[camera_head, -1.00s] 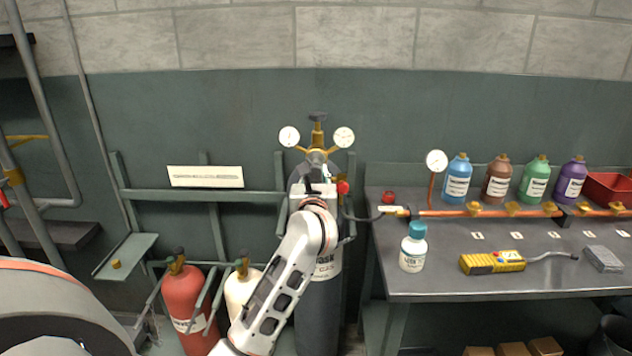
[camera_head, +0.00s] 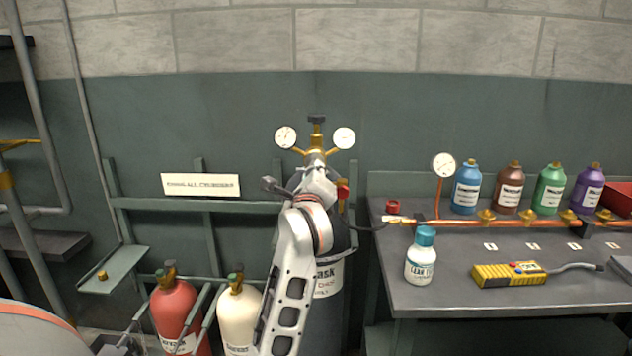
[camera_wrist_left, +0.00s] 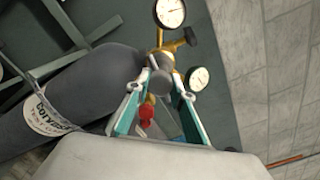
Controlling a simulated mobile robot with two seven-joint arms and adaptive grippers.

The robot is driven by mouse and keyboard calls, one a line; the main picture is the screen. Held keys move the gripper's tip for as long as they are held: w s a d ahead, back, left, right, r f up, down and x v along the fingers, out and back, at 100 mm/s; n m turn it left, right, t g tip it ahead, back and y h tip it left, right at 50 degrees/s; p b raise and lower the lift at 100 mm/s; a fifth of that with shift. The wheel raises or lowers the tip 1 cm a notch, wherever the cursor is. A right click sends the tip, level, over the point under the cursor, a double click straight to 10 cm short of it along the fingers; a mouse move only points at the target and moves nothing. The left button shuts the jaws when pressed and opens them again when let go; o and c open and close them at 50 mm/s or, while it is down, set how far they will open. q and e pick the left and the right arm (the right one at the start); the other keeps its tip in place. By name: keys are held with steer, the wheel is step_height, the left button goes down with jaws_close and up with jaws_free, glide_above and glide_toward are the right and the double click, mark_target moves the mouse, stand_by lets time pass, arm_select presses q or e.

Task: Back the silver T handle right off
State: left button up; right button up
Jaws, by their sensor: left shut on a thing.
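The silver T handle (camera_wrist_left: 160,82) is at the front of the brass regulator (camera_head: 316,152), above the dark grey cylinder (camera_head: 338,270). My left gripper (camera_wrist_left: 167,88) is shut on it, with a teal-edged finger on either side in the left wrist view. In the head view, my gripper and wrist hide the handle. The regulator carries two round white gauges, left (camera_head: 286,137) and right (camera_head: 344,138), and a dark knob (camera_head: 317,120) on top. My right gripper is not in view.
A red knob (camera_head: 343,190) is close beside my left gripper. Red (camera_head: 176,318) and cream (camera_head: 239,318) cylinders stand at the left.

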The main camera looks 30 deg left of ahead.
arm_select(q)
steer(key=shift+f+n, duration=0.2)
steer(key=shift+n, duration=0.2)
steer(key=shift+r+b, duration=0.1)
steer(key=shift+b, duration=0.3)
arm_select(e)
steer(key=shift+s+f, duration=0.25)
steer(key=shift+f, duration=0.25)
arm_select(q)
steer(key=shift+r+n, duration=0.1)
steer(key=shift+n, duration=0.2)
steer(key=o, duration=1.1)
steer(key=shift+o, duration=0.2)
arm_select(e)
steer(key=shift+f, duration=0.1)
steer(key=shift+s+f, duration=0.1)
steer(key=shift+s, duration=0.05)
arm_select(q)
steer(key=v, duration=1.2)
steer(key=shift+a, duration=0.1)
